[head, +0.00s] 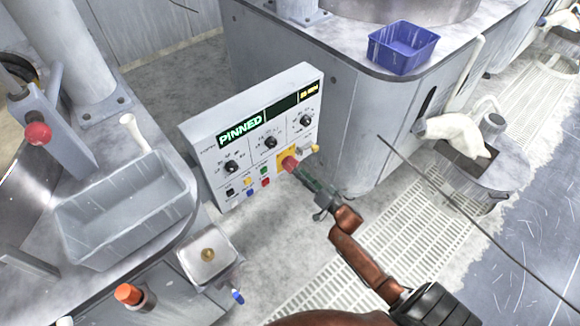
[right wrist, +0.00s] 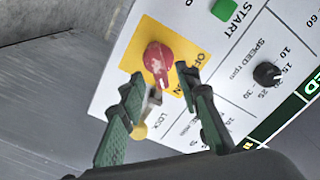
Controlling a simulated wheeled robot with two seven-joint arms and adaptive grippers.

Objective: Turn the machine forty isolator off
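The isolator is a red rotary handle (head: 289,163) on a yellow plate at the lower right of a white control panel (head: 254,136). In the right wrist view the red handle (right wrist: 159,62) lies just past my fingertips, its lower end between them; contact is unclear. The yellow plate (right wrist: 187,47) carries partly hidden lettering, with "LOCK" below it. My right gripper (head: 303,175) reaches the handle from the lower right. In the right wrist view my right gripper (right wrist: 160,78) has its green-padded fingers apart. My left gripper is out of view. No machine number is readable.
The panel has a green "PINNED" display (head: 241,130), black knobs and small coloured buttons. A green START button (right wrist: 226,9) is near the handle. A grey tray (head: 124,212) stands left, a blue bin (head: 402,47) behind. Grating lies right of the panel.

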